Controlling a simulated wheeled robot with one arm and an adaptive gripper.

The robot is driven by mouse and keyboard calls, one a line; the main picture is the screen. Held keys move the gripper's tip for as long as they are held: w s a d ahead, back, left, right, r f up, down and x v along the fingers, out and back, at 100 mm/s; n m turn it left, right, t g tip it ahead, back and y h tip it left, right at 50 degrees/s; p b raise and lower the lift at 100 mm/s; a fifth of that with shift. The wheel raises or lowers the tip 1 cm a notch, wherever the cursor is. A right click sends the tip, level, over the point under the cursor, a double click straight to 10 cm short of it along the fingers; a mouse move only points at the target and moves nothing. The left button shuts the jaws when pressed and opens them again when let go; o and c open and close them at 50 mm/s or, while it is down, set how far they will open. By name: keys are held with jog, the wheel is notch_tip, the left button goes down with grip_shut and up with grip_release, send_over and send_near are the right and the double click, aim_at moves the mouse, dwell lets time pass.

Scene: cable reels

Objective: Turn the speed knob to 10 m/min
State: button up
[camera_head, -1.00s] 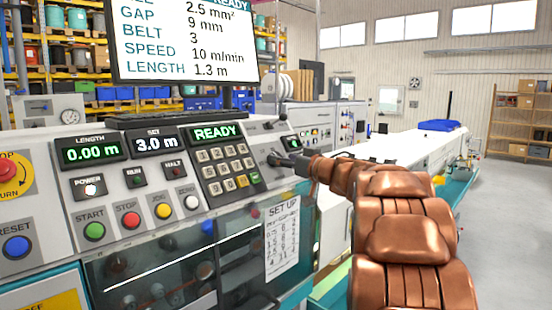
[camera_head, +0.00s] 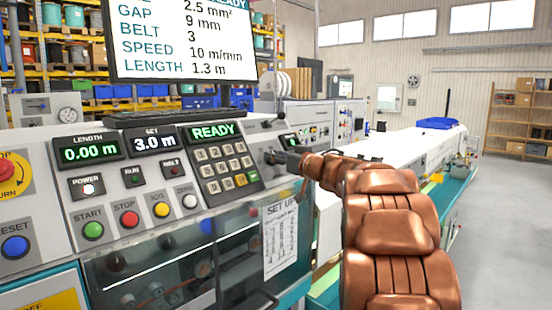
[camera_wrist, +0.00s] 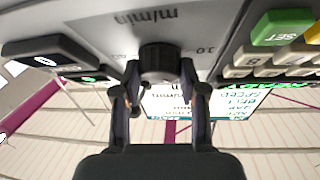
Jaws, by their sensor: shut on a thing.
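The speed knob (camera_wrist: 159,64) is a dark round knob on the grey panel in the wrist view, which is upside down. My gripper (camera_wrist: 160,88) has its two fingers on either side of the knob, shut on it. In the head view my gripper (camera_head: 278,159) is at the right end of the control panel, beside the keypad (camera_head: 224,168), and hides most of the knob. Scale print "m/min" and "10" shows on the panel by the knob. The knob's pointer is not clear. The monitor (camera_head: 185,42) reads SPEED 10 m/min.
A small green-lit display (camera_head: 292,140) sits just above the knob. START (camera_head: 93,230), STOP (camera_head: 129,219) and other buttons line the panel to the left. A set-up sheet (camera_head: 280,238) hangs below on the clear cover. Open floor lies to the right.

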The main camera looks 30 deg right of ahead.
jog(key=shift+a, duration=0.1)
jog(key=c, duration=0.3)
jog(key=shift+r+n+y+p, duration=0.15)
jog(key=shift+n+y+p, duration=0.55)
jog(key=shift+p, duration=0.05)
jog(key=n+y+p, duration=0.1)
jog(key=n+p, duration=0.1)
jog(key=n, duration=0.1)
jog(key=n+g+y+p, duration=0.1)
jog(key=shift+d+r+y, duration=0.15)
jog(key=shift+d+y, duration=0.1)
jog(key=shift+y, duration=0.05)
jog(key=n+g+y+p, duration=0.1)
jog(key=n, duration=0.2)
jog(key=n+g+y+p, duration=0.1)
jog(key=n+y+p, duration=0.1)
jog(key=n, duration=0.1)
jog(key=shift+w+d+p, duration=0.1)
jog(key=shift+p, duration=0.2)
jog(key=shift+n+g+y+p, duration=0.65)
jog(key=shift+n+g, duration=0.25)
jog(key=shift+n, duration=0.8)
jog(key=shift+f+n+p, duration=0.2)
jog(key=shift+n+p, duration=0.1)
jog(key=shift+n, duration=0.3)
jog(key=shift+f+g, duration=0.1)
jog(key=shift+g, duration=0.3)
